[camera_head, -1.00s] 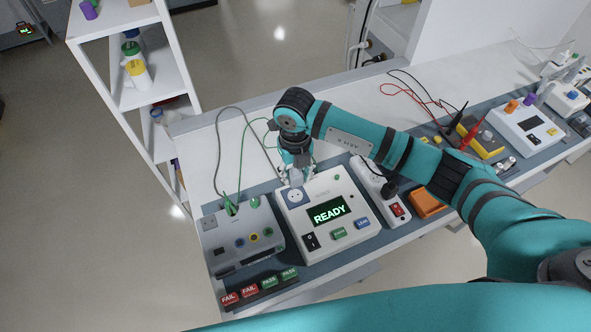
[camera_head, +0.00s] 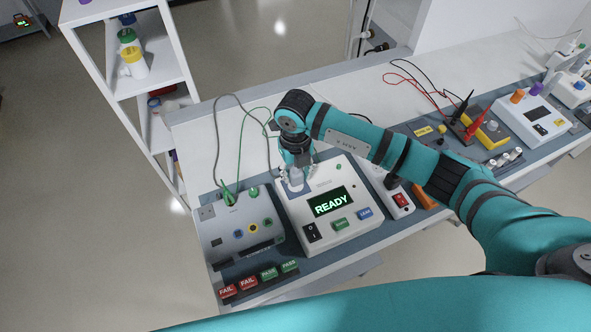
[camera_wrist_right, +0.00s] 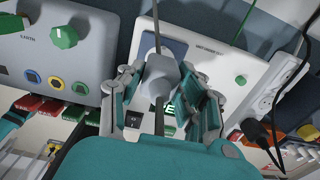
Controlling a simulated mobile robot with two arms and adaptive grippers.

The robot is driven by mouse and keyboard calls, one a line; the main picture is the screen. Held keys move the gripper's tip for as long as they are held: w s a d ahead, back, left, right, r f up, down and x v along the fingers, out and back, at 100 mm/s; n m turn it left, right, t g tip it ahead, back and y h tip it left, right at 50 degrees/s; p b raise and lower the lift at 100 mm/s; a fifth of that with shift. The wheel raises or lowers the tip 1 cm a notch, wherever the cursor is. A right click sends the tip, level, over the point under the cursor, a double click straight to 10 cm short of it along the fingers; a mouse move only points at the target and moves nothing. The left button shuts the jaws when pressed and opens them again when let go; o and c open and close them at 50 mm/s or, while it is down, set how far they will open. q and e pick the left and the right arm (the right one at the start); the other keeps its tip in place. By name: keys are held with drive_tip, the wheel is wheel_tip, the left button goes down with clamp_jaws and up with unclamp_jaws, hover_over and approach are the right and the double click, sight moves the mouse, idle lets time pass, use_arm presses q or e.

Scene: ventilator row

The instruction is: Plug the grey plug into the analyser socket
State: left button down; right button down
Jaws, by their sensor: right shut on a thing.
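The white analyser (camera_head: 354,231), lit READY, stands on the bench. Its blue socket (camera_head: 283,191) is at the top left corner, mostly covered by my right gripper (camera_head: 297,182). In the right wrist view my right gripper (camera_wrist_right: 165,95) is shut on the grey plug (camera_wrist_right: 161,76), with its cable running back between the fingers. The plug is in front of the blue socket plate (camera_wrist_right: 172,48) and overlaps it. I cannot tell whether its pins are in the holes. My left gripper is not in view.
A grey box (camera_head: 240,225) with green plugs stands close to the left of the analyser. A power strip (camera_head: 400,200) with a black plug is close on the right. FAIL and PASS blocks (camera_head: 248,282) lie in front. Loose cables lie behind.

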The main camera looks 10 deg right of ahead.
drive_tip(key=shift+f+b, duration=1)
drive_tip(key=shift+f, duration=0.2)
idle(0.6)
drive_tip(key=c, duration=0.8)
unclamp_jaws()
drive_tip(key=shift+r, duration=0.15)
wheel_tip(320, 180, up, 12)
drive_tip(key=shift+f, duration=0.1)
